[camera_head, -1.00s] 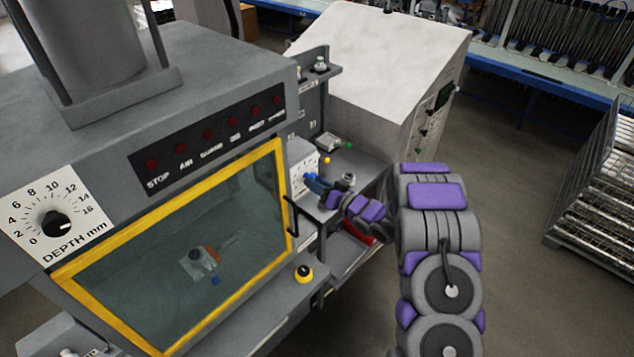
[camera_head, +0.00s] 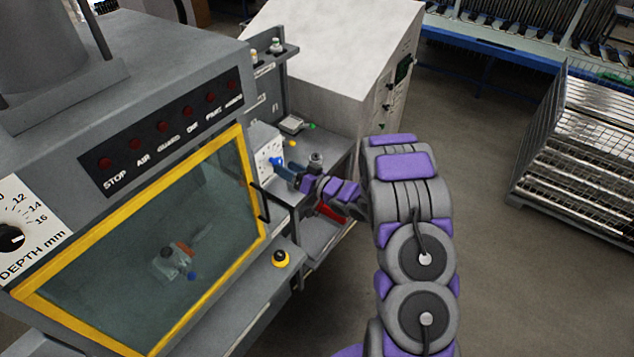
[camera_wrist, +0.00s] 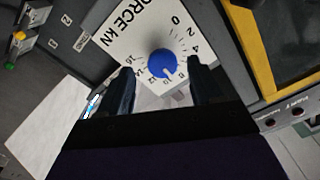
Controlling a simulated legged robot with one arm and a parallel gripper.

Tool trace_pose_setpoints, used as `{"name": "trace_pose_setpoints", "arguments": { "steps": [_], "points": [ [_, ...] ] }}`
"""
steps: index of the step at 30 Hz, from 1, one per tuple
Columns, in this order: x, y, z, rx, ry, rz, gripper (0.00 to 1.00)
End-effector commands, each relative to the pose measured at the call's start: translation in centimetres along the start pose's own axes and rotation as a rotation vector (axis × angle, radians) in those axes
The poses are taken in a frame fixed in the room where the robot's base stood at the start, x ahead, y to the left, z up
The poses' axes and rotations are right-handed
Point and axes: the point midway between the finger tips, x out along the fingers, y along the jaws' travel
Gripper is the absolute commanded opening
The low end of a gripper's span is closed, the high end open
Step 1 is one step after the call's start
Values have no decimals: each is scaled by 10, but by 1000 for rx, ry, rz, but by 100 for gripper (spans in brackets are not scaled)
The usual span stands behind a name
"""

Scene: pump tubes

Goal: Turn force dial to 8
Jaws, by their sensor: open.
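The force dial is a blue round knob on a white panel marked FORCE kN. It shows in the wrist view (camera_wrist: 163,62) and, small, in the head view (camera_head: 277,161). Its white mark points down in the wrist view, near the 10; the exact reading is hard to tell. My gripper (camera_wrist: 162,88) is open, with one dark finger on each side below the knob. The knob lies ahead between the fingers, and a gap shows on both sides. The right finger hides the scale near the 6. The gripper (camera_head: 287,171) is just in front of the panel in the head view.
A yellow-framed window (camera_head: 160,235) is left of the dial. A yellow and black button (camera_head: 281,258) is on the ledge below. A shelf with small parts (camera_head: 295,124) is behind. A depth dial (camera_head: 12,238) is at far left.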

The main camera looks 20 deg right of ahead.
Motion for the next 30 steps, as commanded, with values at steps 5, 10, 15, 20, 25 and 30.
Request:
{"name": "trace_pose_setpoints", "arguments": {
  "steps": [5, 10, 15, 20, 25, 30],
  "points": [
    [-39, 2, -1, -1, 3, 2, 65],
    [-75, 3, 1, 2, 1, 5, 65],
    [-108, 4, -1, -1, 2, 3, 65],
    [-133, 4, -1, -1, 3, 3, 65],
    [-147, 2, 0, 0, 2, 0, 65],
    [-152, 2, 0, 1, 2, 0, 65]
  ]
}}
